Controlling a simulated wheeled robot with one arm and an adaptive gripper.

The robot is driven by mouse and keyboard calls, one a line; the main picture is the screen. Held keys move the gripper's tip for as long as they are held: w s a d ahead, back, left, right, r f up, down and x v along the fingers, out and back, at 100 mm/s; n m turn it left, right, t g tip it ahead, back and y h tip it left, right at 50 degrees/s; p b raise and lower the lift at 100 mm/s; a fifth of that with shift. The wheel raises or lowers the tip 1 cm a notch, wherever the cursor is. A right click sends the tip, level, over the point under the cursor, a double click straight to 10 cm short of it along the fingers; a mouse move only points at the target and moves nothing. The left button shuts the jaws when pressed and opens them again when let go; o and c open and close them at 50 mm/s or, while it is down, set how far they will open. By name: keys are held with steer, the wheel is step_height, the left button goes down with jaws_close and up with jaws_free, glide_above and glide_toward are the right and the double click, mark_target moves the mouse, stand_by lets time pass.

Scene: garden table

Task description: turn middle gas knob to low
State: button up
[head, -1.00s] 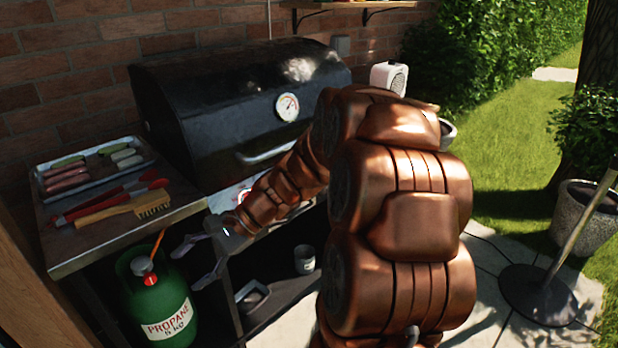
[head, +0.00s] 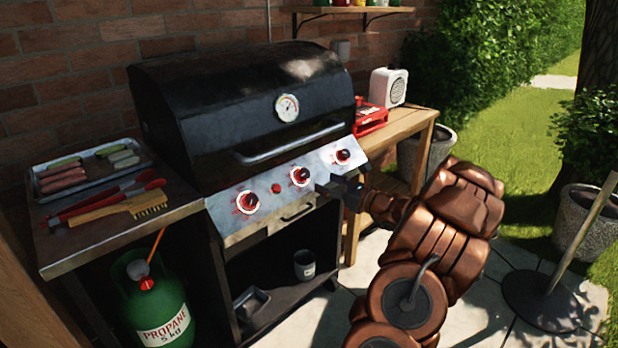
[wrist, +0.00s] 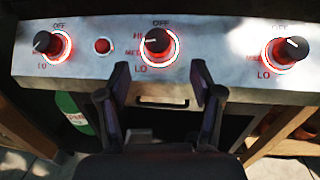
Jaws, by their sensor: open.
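The grill's sloped steel panel (head: 265,208) carries three black knobs with glowing red rings. The middle knob (head: 300,176) also shows in the wrist view (wrist: 158,42), with OFF above it, HI and MED on its left and LO below. Its pale pointer mark appears to face left, toward the HI and MED side. My gripper (wrist: 161,66) is open and empty, its fingers below and either side of the middle knob, apart from it. In the head view my gripper (head: 332,188) is at the panel, right of and below that knob.
The left knob (head: 247,202) and right knob (head: 343,155) flank the middle one. A red button (head: 276,188) sits between left and middle. The lid handle (head: 290,143) juts out above the panel. A drawer handle (wrist: 163,103) lies below. A wooden table (head: 405,122) stands right.

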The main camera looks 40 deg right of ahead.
mark_target(307, 173)
steer(key=w, duration=0.5)
steer(key=w+a, duration=0.1)
steer(key=w, duration=0.1)
steer(key=shift+w, duration=0.15)
steer(key=c, duration=1.1)
steer(key=shift+c, duration=0.2)
steer(key=shift+d+r+n+g+y+p, duration=0.15)
steer(key=shift+n+y+p, duration=0.4)
steer(key=shift+p, duration=0.3)
steer(key=shift+r+n+g+y+p, duration=0.15)
steer(key=shift+n+y+p, duration=0.2)
steer(key=shift+n+p, duration=0.4)
stand_by(0.3)
steer(key=shift+f+n+y+p, duration=0.2)
steer(key=shift+n+y+p, duration=0.2)
steer(key=shift+p, duration=0.05)
steer(key=shift+w+d+r+n+g+y+p, duration=0.1)
steer(key=shift+n+g+y+p, duration=0.45)
steer(key=shift+n, duration=0.7)
steer(key=shift+d+r+n+g+y+p, duration=0.1)
steer(key=shift+n+g+y+p, duration=0.1)
steer(key=shift+n+g+y, duration=0.7)
stand_by(1.4)
